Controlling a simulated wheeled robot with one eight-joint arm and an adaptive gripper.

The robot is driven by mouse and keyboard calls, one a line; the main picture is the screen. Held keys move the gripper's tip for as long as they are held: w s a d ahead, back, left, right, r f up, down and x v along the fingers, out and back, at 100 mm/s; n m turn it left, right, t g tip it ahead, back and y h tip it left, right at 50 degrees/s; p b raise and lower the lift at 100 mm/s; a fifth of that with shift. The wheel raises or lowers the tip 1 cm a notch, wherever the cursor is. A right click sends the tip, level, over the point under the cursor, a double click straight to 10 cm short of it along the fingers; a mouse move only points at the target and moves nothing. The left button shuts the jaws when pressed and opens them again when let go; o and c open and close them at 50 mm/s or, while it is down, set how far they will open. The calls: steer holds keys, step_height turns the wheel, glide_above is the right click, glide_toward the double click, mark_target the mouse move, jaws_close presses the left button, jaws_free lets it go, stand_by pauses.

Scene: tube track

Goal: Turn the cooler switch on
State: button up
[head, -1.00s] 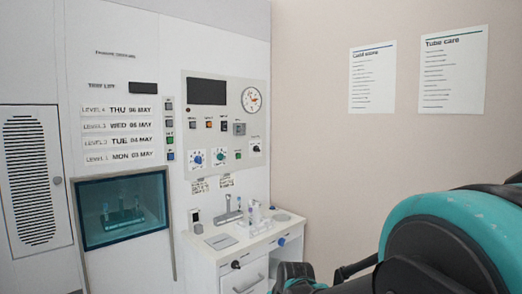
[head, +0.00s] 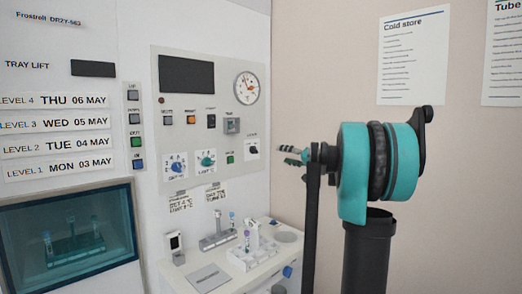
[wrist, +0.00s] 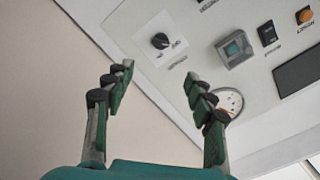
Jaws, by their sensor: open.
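A small black rotary switch on a white plate, which I take to be the cooler switch (head: 253,150), sits at the lower right of the grey control panel (head: 226,85). Its label is too small to read surely. In the wrist view the black switch (wrist: 160,41) lies ahead, between and beyond my fingertips; its setting I cannot tell surely. My gripper (head: 287,155) is open and empty, to the right of the panel in the head view, pointing left at switch height. In the wrist view my gripper (wrist: 158,75) shows both fingers spread, apart from the panel.
A counter (head: 215,262) with a tube rack (head: 252,250) stands below. Air before the switch is clear.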

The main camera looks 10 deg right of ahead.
mark_target(254, 150)
steer(key=x, duration=1.7)
steer(key=shift+w, duration=0.2)
steer(key=shift+c, duration=0.6)
steer(key=c, duration=1)
steer(key=shift+c, duration=0.2)
